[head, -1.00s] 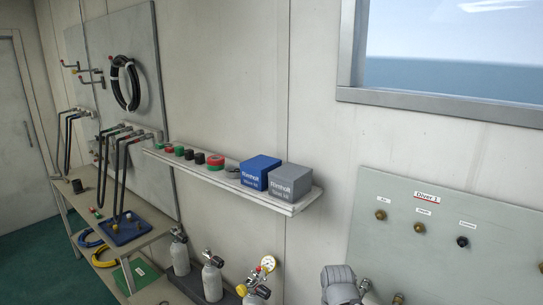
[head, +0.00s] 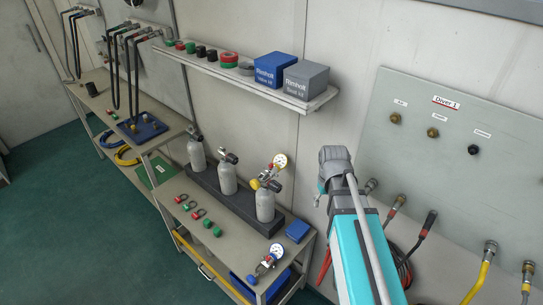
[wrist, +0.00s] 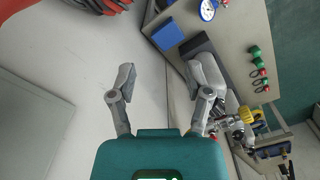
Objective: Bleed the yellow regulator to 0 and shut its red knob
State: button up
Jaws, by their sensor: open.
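The yellow regulator (head: 268,179) sits on top of the rightmost grey cylinder (head: 265,206) in the head view, with a round gauge (head: 280,160) above it. The gauge reading and the red knob are too small to make out surely. In the wrist view the yellow regulator (wrist: 246,116) shows at the right, beyond and partly behind the right finger. My gripper (wrist: 163,78) is open and empty, with its two grey fingers apart and away from the regulator.
A blue-bodied regulator with a gauge (head: 272,255) lies near the bench's front right end. Green and red fittings (head: 205,222) lie on the bench (head: 185,188). A wall shelf (head: 235,85) runs above the cylinders. Hoses hang from the Diver 1 panel (head: 445,170) at right.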

jog(key=w+a+r+n+p, duration=0.25)
jog(key=w+a+n, duration=0.25)
jog(key=w+a, duration=0.45)
notch_tip(320, 180, up, 2)
jog(key=n+p, duration=0.2)
jog(key=n, duration=0.5)
send_over(271, 164)
jog(key=shift+s+d, duration=0.35)
jog(key=shift+d, duration=0.05)
jog(key=shift+w+a, duration=0.25)
jog(key=shift+a, duration=0.15)
jog(key=shift+f+b, duration=0.15)
jog(key=shift+b, duration=0.25)
jog(key=shift+f+b, duration=3.55)
jog(key=shift+f, duration=0.05)
